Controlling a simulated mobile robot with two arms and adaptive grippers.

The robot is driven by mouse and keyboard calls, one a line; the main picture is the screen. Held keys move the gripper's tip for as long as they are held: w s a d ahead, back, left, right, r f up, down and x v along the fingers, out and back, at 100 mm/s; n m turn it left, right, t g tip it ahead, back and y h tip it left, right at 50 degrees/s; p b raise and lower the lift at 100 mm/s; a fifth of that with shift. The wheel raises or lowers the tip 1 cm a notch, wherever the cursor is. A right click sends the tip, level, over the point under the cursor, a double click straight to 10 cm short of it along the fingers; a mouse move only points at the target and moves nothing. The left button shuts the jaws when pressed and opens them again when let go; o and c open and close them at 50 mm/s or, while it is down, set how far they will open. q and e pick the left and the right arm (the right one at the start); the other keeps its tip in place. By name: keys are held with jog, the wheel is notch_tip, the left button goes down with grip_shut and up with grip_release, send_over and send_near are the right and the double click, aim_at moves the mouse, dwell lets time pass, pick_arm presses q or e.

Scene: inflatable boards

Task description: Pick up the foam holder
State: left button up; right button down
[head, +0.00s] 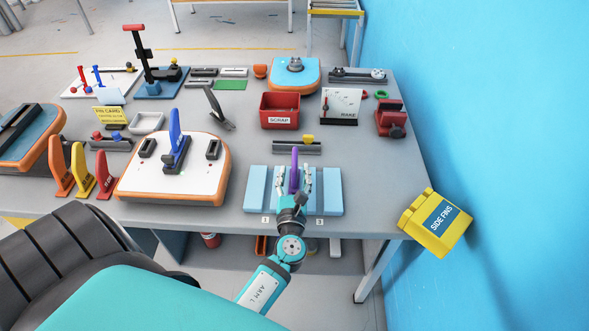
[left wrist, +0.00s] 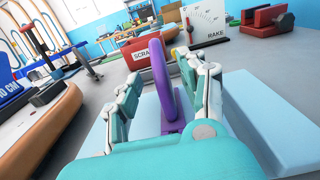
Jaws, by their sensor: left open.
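Light blue foam pieces lie at the table's front: a left slab (head: 257,190), a right slab (head: 333,192) and foam between them, partly hidden by my arm. I cannot tell whether they are one holder or separate. A purple fin (head: 294,165) stands upright in the middle. My left gripper (head: 299,180) is open, its fingers on either side of the fin. In the left wrist view the purple fin (left wrist: 163,85) rises between the open fingers (left wrist: 165,75), and foam (left wrist: 275,125) shows right of them. Contact with the fin is not clear. My right gripper is out of view.
A grey block with a yellow piece (head: 297,146) lies just behind the foam. A red scrap bin (head: 280,111) stands farther back. A white-topped board with a blue fin (head: 172,167) is to the left. A yellow side fins box (head: 435,222) is at the right edge.

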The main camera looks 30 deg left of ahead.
pick_arm(q)
jog(key=shift+x, duration=1.25)
jog(key=shift+s, duration=0.1)
jog(key=shift+c, duration=1.1)
grip_shut()
jog(key=shift+r, duration=0.1)
